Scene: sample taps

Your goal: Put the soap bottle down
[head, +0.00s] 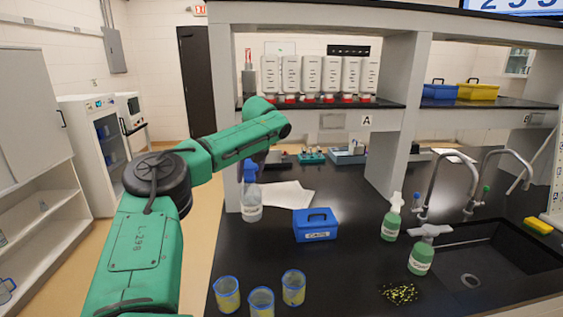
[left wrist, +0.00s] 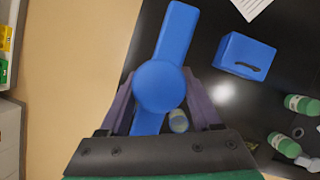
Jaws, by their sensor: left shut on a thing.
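The soap bottle (head: 251,204) is a clear-white bottle with a label and a blue pump top. It hangs or stands upright under my left arm, left of the blue caps box, near the counter's left edge. I cannot tell whether its base touches the counter. In the left wrist view the blue pump top (left wrist: 160,88) fills the space between the fingers of my left gripper (left wrist: 165,108), which is shut on it. The pump hides most of the bottle's body there. My right gripper is not in view.
The blue caps box (head: 316,227) and white papers (head: 287,194) lie close by. Beakers (head: 262,302) stand at the front. Two green bottles (head: 391,222) (head: 420,260) stand near the sink (head: 480,265). A shelf post (head: 386,150) rises behind. Dark counter between the box and beakers is clear.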

